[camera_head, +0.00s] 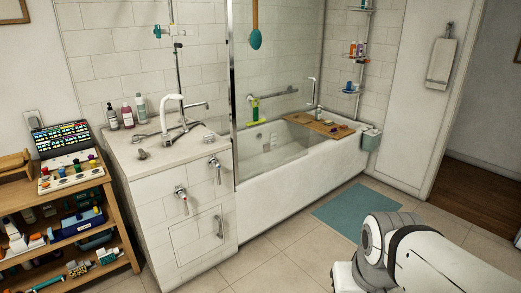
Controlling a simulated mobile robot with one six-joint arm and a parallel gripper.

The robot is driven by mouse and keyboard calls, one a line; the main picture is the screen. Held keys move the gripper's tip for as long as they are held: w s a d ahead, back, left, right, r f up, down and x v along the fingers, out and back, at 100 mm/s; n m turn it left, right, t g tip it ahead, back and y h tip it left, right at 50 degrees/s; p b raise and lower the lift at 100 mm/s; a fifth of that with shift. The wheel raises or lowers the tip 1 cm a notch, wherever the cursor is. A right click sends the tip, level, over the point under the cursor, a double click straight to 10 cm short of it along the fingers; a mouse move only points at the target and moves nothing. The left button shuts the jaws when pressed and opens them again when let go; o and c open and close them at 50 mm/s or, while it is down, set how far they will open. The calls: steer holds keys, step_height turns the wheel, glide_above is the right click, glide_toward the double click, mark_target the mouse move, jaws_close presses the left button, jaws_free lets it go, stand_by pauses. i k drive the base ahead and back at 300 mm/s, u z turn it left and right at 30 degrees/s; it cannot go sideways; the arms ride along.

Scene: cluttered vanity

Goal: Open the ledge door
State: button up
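The ledge door (198,238) is a pale rectangular panel low in the front of the white tiled ledge (150,195), left of the bathtub. It looks closed and flush with the front. Its small metal handle (220,227) stands upright near the panel's right edge. White and grey parts of my arm show at the lower right, well apart from the door. My gripper is not visible, so whether it is open or shut does not show.
Two metal taps (182,198) stick out above the door. A wooden shelf unit (118,225) crowded with items stands at left. The bathtub (285,200) is at right, with a teal mat (345,210) before it. Tiled floor (270,262) before the ledge is clear.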

mark_target(192, 238)
steer(key=u, duration=0.55)
steer(key=i, duration=1.95)
steer(key=u, duration=0.8)
steer(key=k, duration=0.65)
steer(key=u, duration=0.15)
steer(key=i, duration=0.7)
steer(key=z, duration=0.15)
